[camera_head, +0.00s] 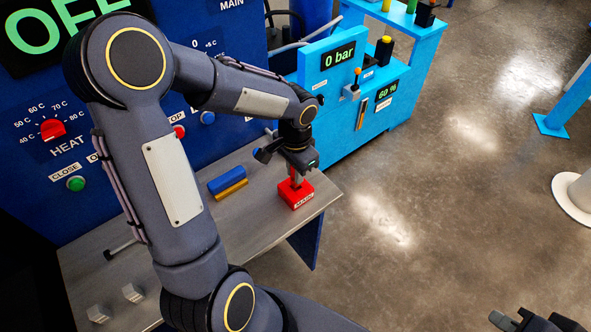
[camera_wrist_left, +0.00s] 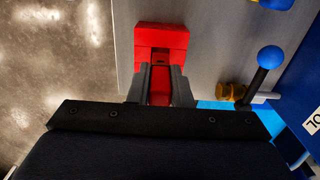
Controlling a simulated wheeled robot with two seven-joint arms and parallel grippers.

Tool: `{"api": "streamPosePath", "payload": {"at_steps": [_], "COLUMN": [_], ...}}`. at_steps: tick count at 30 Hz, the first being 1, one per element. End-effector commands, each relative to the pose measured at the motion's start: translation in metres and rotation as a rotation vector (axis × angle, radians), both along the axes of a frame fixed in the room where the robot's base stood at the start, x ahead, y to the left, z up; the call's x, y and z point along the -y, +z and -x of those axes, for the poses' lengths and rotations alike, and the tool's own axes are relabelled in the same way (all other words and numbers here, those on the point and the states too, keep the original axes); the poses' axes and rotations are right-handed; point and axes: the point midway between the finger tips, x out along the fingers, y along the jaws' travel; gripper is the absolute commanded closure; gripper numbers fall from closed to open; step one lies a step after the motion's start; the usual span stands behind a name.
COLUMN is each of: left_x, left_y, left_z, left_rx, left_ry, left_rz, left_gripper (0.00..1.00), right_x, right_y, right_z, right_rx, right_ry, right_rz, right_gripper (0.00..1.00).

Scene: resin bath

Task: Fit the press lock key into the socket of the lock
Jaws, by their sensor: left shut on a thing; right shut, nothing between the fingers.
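The red lock block (camera_head: 294,198) with a white label sits near the right end of the grey bench. In the left wrist view the block (camera_wrist_left: 162,36) shows a small dark opening on its near side. My left gripper (camera_head: 297,176) points down just above the block. It is shut on a red key (camera_wrist_left: 160,86), which lies between the two grey fingers. The key's tip is close to the dark opening; I cannot tell whether it is inside. My right gripper (camera_head: 530,322) is at the bottom right edge, shut and empty, away from the bench.
A blue block (camera_head: 226,179) and a yellow block (camera_head: 231,190) lie on the bench left of the lock. Two small grey blocks (camera_head: 132,292) stand near the front. The blue control panel (camera_head: 75,215) rises behind, and a light-blue pressure unit (camera_head: 345,125) stands beyond the bench.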

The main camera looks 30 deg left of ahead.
Motion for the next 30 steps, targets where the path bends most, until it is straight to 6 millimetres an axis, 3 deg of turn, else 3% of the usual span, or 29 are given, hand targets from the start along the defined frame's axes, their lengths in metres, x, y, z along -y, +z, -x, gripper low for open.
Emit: {"api": "streamPosePath", "payload": {"at_steps": [30], "left_x": [0.000], "left_y": [-0.019], "left_z": [0.000], "left_rx": [0.000], "left_ry": [-0.001], "left_rz": [0.000], "left_gripper": [1.00], "right_x": [0.000], "right_y": [-0.017], "right_z": [0.000], "right_rx": [0.000], "right_ry": [0.000], "right_rz": [0.000], "right_gripper": [1.00]}}
